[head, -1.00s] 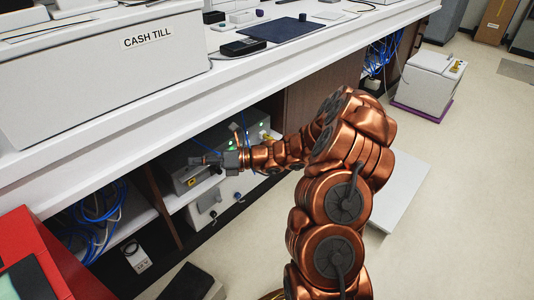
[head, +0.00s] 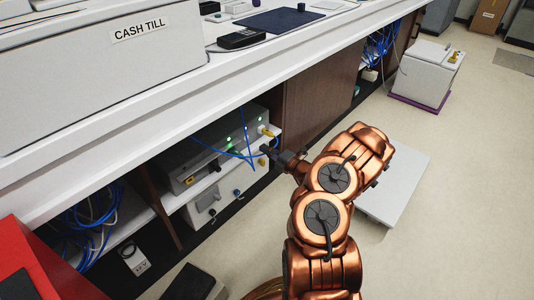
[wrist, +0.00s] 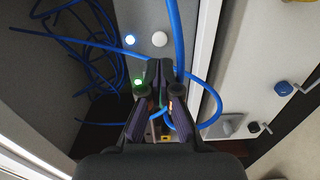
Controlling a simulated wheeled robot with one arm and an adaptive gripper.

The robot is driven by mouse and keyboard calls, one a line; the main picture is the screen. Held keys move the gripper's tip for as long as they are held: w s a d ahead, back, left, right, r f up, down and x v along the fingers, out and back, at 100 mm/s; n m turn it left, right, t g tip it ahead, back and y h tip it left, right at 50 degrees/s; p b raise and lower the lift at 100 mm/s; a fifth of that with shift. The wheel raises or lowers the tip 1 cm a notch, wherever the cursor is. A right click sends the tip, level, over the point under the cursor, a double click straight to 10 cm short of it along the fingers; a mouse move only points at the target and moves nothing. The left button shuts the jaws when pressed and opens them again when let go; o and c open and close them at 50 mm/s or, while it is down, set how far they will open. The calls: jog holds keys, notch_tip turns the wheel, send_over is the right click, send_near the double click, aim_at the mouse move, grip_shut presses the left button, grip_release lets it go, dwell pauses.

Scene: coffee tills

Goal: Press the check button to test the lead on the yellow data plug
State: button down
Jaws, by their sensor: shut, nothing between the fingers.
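A grey box (head: 222,150) with lit green lamps sits on the shelf under the counter. A yellow plug (head: 266,131) shows at its right end, and another yellow piece (head: 190,181) at its lower left. My gripper (head: 267,150) is shut and empty in front of the box's right end. In the wrist view my gripper's closed fingertips (wrist: 159,66) point at the grey face, just below a round white button (wrist: 160,39). A white lamp (wrist: 129,39) glows left of it and a green lamp (wrist: 138,82) sits beside the fingers. Whether the fingertips touch the face I cannot tell.
Blue cables (head: 237,154) hang across the box front; one runs close past the fingers in the wrist view (wrist: 177,45). A white box with knobs (head: 212,203) stands below. The counter edge (head: 165,112) overhangs the shelf.

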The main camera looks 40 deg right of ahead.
aim_at(247, 139)
jog(key=b+x, duration=0.2)
jog(key=x, duration=0.3)
jog(key=shift+b, duration=0.3)
jog(key=shift+x, duration=0.85)
jog(key=shift+w, duration=0.15)
jog(key=shift+w+a, duration=0.2)
jog(key=shift+w, duration=0.3)
jog(key=shift+p+v, duration=0.4)
jog(key=shift+v, duration=0.4)
jog(key=p+v, duration=0.2)
jog(key=v, duration=0.2)
